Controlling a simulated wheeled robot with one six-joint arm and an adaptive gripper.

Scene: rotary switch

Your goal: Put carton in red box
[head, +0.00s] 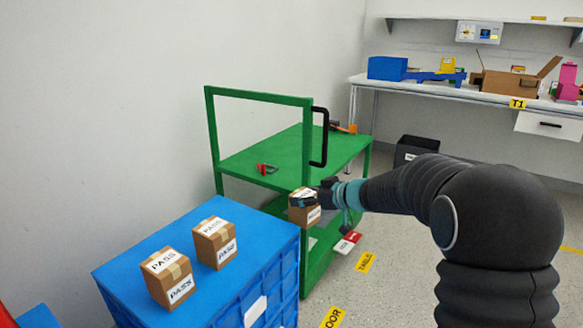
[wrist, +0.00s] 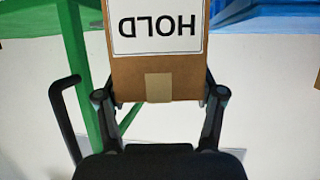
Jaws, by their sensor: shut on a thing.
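My gripper (head: 318,198) is shut on a brown carton (head: 302,215) and holds it in the air, in front of the green cart and just right of the blue box. In the wrist view the carton (wrist: 157,72) sits between both fingers, and its white label reads HOLD, upside down. A red surface (head: 6,318) shows at the bottom left corner of the head view. It is mostly cut off, so I cannot tell whether it is the red box.
Two cartons marked PASS stand on a blue box (head: 265,232) at left: a near one (head: 168,278) and a far one (head: 214,244). The green cart (head: 285,155) has a black handle and small tools on top. A workbench (head: 450,92) stands behind.

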